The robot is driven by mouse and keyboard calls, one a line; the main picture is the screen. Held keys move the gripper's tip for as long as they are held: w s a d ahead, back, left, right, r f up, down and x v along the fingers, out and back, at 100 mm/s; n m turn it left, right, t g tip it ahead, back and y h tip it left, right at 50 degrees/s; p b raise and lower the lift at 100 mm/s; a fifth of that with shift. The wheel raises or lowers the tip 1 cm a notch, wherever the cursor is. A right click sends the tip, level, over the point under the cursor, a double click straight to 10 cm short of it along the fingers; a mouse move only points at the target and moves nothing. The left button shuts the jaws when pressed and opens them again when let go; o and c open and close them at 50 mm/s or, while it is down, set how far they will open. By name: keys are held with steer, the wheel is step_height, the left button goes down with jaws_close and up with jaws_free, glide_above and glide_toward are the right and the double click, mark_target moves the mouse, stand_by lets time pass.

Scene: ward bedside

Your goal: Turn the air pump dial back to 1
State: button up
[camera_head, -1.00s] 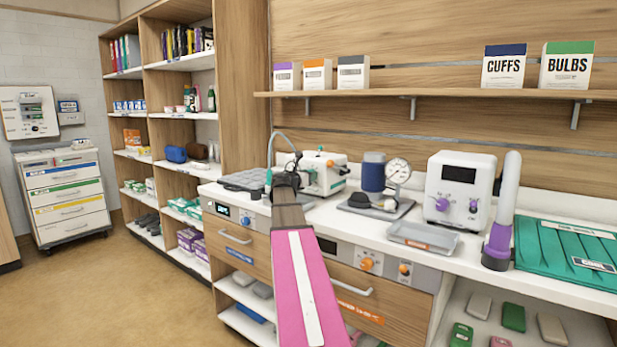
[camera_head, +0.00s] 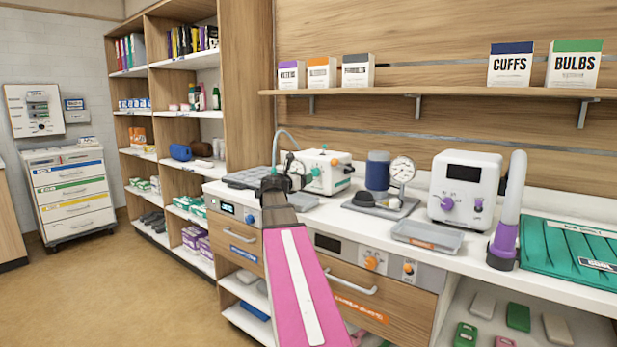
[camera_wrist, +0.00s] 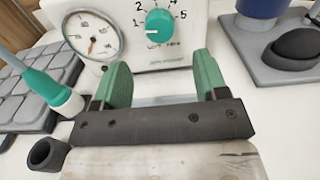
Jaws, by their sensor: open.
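The air pump (camera_head: 326,171) is a white box on the counter, with a hose at its left. In the wrist view its teal dial (camera_wrist: 159,26) has a white pointer mark and is ringed by printed numbers including 1, 2, 4 and 5. The mark points left, close to the 1. My gripper (camera_wrist: 160,80) has green fingers spread apart with nothing between them. It is in front of and below the dial, not touching it. In the head view my gripper (camera_head: 275,183) is small, and its fingers are hard to make out.
A round gauge (camera_wrist: 93,36) and a hose with a teal connector (camera_wrist: 50,92) are left of the dial. A grey base with a black dome (camera_wrist: 296,48) is at right. A clear tray (camera_head: 427,236) and a white device (camera_head: 464,190) stand further right on the counter.

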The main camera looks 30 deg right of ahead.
steer(key=shift+v, duration=1.65)
